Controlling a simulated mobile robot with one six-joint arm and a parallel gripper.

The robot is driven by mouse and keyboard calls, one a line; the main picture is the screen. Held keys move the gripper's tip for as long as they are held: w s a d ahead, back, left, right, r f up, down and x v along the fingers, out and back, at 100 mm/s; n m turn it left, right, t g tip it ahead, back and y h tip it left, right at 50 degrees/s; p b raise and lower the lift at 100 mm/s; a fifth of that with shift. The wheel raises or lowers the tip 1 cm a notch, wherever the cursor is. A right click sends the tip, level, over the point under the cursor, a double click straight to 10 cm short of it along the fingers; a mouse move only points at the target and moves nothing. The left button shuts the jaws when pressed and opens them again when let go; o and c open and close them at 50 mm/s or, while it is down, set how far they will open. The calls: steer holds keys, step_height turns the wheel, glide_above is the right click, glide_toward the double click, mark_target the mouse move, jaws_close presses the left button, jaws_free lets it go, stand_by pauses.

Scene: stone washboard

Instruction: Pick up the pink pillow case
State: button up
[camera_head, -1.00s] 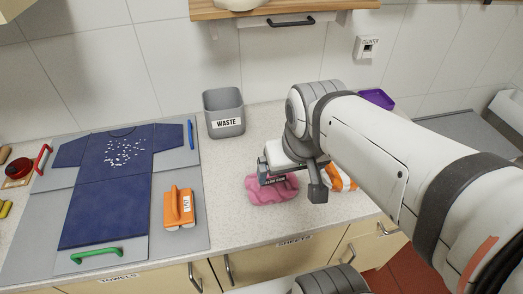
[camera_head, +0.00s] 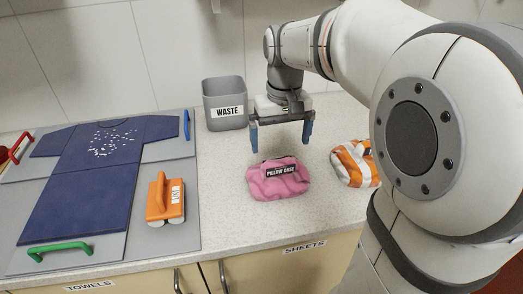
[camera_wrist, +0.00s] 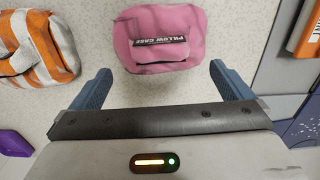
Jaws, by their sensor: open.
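The pink pillow case (camera_head: 277,181) is a folded bundle with a black "PILLOW CASE" label, lying on the speckled counter. In the wrist view the pillow case (camera_wrist: 163,37) lies just beyond the fingertips, roughly centred between them. My gripper (camera_head: 281,138) is open and empty, pointing down, above and slightly behind the pillow case in the head view. Its two blue fingers also show in the wrist view (camera_wrist: 163,78), apart from each other. I see no contact with the pillow case.
An orange-and-white striped bundle (camera_head: 352,161) lies right of the pillow case. A grey waste bin (camera_head: 224,104) stands behind left. An orange lint brush (camera_head: 165,200) rests on the grey board (camera_head: 187,240), beside a blue shirt (camera_head: 75,205). A purple item (camera_wrist: 14,143) shows in the wrist view.

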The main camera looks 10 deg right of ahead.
mark_target(279, 161)
step_height(279, 161, down, 8)
steer(key=shift+w+r, duration=0.15)
stand_by(0.3)
steer(key=shift+c, duration=0.3)
steer(key=c, duration=1.1)
